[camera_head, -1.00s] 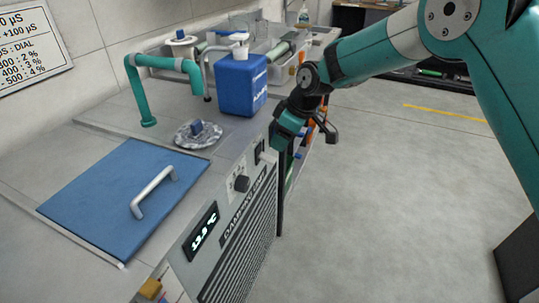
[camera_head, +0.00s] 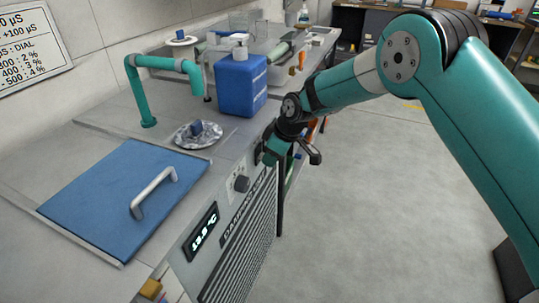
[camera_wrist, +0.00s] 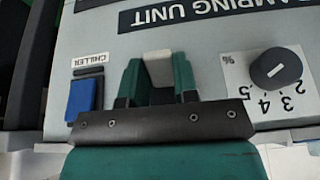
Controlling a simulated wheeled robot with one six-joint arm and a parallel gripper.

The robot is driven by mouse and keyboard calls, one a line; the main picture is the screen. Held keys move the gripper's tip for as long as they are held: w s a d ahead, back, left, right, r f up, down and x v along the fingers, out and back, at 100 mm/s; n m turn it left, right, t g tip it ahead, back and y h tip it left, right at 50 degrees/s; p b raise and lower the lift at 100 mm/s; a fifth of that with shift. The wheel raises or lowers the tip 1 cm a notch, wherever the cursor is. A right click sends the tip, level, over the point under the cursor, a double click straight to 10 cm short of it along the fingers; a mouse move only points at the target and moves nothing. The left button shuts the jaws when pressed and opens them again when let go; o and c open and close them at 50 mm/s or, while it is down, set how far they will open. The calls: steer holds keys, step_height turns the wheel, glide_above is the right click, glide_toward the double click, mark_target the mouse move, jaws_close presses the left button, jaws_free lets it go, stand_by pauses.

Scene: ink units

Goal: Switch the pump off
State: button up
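In the wrist view the panel appears upside down. A pale switch (camera_wrist: 158,67) shows between the two teal fingers of my gripper (camera_wrist: 158,78). Its label is hidden, so I cannot read whether it is the pump's. The fingers are parted, one on each side of it; I cannot tell whether they touch it. Left of them is a blue switch (camera_wrist: 82,99) labelled "CHILLER". In the head view my gripper (camera_head: 268,156) is at the far end of the unit's front panel and covers the pale switch.
A black dial (camera_wrist: 275,68) with a number scale is right of the gripper in the wrist view. The unit has a lit display (camera_head: 202,232) and a blue lid (camera_head: 110,200) with a handle. A blue bottle (camera_head: 241,85) and a foil dish (camera_head: 198,135) stand on top. Open floor lies right.

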steer(key=shift+w+d+f+y+b, duration=0.15)
steer(key=shift+f+y+b, duration=0.2)
steer(key=shift+b, duration=0.3)
steer(key=shift+t+y+b, duration=0.4)
steer(key=shift+y+b, duration=0.05)
steer(key=shift+b, duration=0.1)
steer(key=shift+w+r, duration=0.1)
steer(key=o, duration=0.9)
steer(key=shift+r, duration=0.1)
steer(key=v, duration=1.7)
steer(key=shift+d, duration=0.15)
